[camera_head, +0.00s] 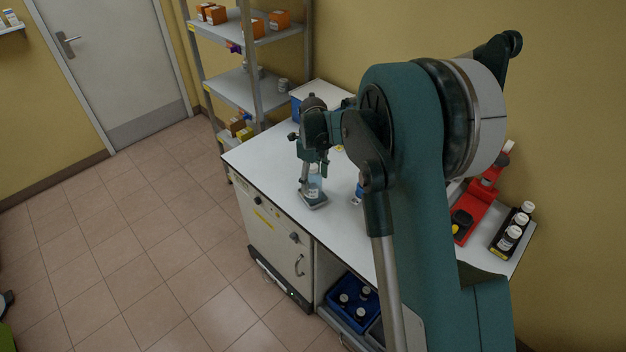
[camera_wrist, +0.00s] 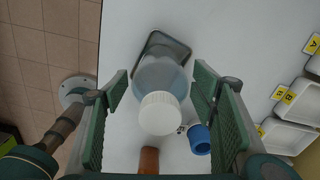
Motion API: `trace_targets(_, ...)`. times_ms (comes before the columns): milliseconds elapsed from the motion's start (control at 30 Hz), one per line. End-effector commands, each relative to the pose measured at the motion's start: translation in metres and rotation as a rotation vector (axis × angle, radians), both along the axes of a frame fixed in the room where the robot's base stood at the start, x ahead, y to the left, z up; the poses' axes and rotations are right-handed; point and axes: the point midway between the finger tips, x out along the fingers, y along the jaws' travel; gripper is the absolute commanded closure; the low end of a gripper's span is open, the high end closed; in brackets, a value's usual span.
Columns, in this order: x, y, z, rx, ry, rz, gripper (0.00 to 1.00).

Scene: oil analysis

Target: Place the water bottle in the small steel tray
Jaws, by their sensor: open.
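The water bottle (camera_head: 314,184) is clear with pale blue contents and stands upright at the front edge of the table. Its white cap (camera_wrist: 160,113) faces the camera in the wrist view. The small steel tray (camera_head: 315,201) is dark grey, and the bottle's base appears to be inside it. In the wrist view the tray's rim (camera_wrist: 180,42) shows beyond the bottle, which hides the rest. My gripper (camera_wrist: 162,85) is open, with its green fingers on either side of the bottle and a visible gap on each side.
A blue-capped item (camera_wrist: 199,139) and a brown cylinder (camera_wrist: 149,161) are close by. White labelled bins (camera_wrist: 287,137) lie to the right. A red stand (camera_head: 478,205) and a rack of white-capped bottles (camera_head: 513,232) are at the table's far right.

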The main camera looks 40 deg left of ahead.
Motion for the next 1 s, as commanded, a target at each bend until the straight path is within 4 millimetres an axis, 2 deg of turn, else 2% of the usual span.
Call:
trace_targets(267, 0.0, 0.0, 0.019, 0.0, 0.0, 0.0, 0.43)
trace_targets(700, 0.0, 0.0, 0.088, 0.0, 0.0, 0.0, 0.43)
trace_targets(1000, 0.0, 0.0, 0.118, 0.0, 0.0, 0.0, 0.43)
